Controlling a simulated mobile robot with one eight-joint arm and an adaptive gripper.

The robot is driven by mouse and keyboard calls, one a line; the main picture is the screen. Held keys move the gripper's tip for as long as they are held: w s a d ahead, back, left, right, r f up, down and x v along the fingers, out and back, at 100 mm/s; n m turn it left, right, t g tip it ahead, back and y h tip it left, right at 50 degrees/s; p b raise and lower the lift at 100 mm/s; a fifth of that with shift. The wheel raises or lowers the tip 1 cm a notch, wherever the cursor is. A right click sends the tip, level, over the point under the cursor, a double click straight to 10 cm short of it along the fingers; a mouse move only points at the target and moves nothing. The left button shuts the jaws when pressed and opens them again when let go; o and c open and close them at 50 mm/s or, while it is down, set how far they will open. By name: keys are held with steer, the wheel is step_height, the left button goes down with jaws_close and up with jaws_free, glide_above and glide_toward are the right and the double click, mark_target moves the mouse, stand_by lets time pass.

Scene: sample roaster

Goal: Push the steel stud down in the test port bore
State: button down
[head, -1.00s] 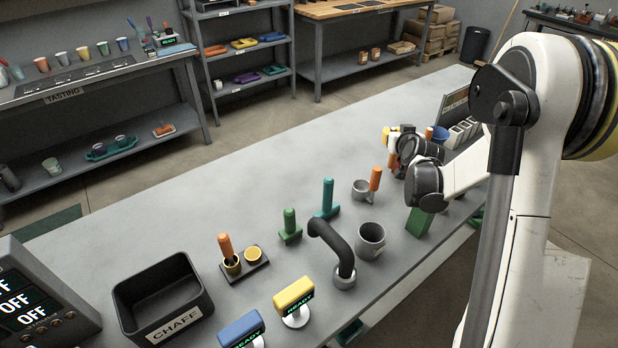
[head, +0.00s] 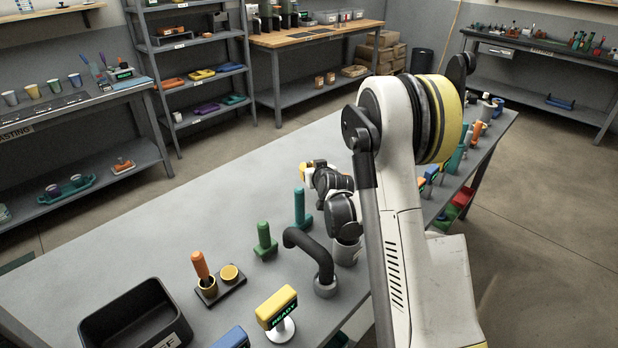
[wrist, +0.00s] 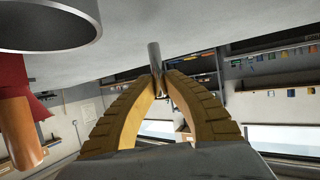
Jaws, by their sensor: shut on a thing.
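In the wrist view my gripper (wrist: 158,84) has its two yellow-brown fingers closed at the tips on a slim grey steel stud (wrist: 154,56). The stud's far end meets or overlaps the pale grey surface; I cannot tell whether it touches it or sits in a bore. No test port bore can be made out. In the head view my gripper (head: 307,172) is over the long grey counter (head: 215,190), largely hidden behind my own wrist, and the stud cannot be seen there.
In the wrist view a grey round rim (wrist: 50,45) is at upper left, with an orange cylinder (wrist: 20,132) below it. In the head view a teal-handled tool (head: 300,208), a green one (head: 264,240), a black curved pipe (head: 312,250) and a grey mug (head: 346,252) stand nearby.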

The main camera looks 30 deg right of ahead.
step_height(320, 180, down, 2)
steer(key=shift+f+b, duration=0.25)
steer(key=shift+b, duration=0.15)
steer(key=shift+r, duration=0.2)
steer(key=c, duration=1.5)
jaws_free()
steer(key=shift+f, duration=0.15)
